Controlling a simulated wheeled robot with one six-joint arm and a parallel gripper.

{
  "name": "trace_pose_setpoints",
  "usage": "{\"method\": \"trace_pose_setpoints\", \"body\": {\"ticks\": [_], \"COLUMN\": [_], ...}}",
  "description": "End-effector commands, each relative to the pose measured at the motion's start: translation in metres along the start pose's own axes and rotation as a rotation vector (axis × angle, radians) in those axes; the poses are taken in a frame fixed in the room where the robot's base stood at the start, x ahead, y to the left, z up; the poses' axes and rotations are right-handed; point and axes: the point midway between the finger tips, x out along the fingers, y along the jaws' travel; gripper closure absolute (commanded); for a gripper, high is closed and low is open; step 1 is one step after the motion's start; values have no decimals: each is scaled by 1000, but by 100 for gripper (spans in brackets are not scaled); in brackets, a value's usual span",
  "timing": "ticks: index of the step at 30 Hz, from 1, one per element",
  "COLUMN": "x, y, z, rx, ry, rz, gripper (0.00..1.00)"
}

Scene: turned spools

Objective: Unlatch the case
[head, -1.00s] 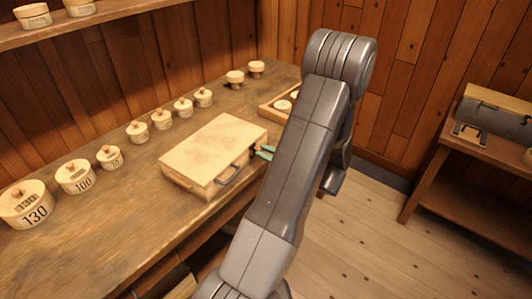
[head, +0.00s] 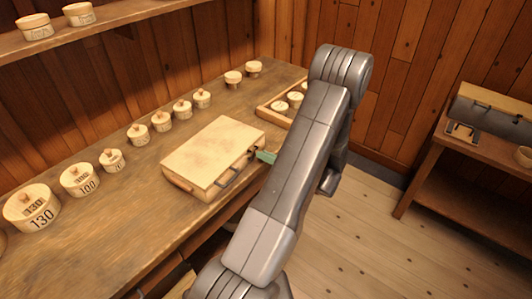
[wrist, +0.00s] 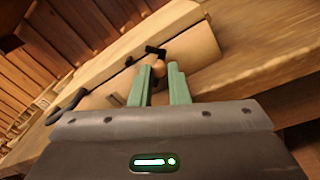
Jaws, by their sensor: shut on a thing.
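The case (head: 212,152) is a pale, flat wooden box lying shut on the workbench, with a dark handle (head: 229,176) on its front. In the wrist view the case (wrist: 115,62) lies tilted across the picture, with the handle (wrist: 68,105) to the left. My gripper (head: 263,156) is at the right end of the case's front. A black latch piece (wrist: 155,50) shows just beyond the fingertips. The fingers partly hide the latch.
Several round lidded boxes (head: 80,178) stand in a row along the back of the bench (head: 120,228). A shallow tray (head: 272,115) with round pieces lies behind the case. A side table (head: 480,150) stands at right, with bare floor between.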

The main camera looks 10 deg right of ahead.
Motion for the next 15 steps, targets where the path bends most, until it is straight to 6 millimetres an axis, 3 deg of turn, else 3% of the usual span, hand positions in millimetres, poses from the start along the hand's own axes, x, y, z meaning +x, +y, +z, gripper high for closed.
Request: {"method": "trace_pose_setpoints", "body": {"ticks": [15], "x": [0], "y": [-5], "z": [-4], "rx": [197], "ry": [0], "rz": [-1], "gripper": [100]}}
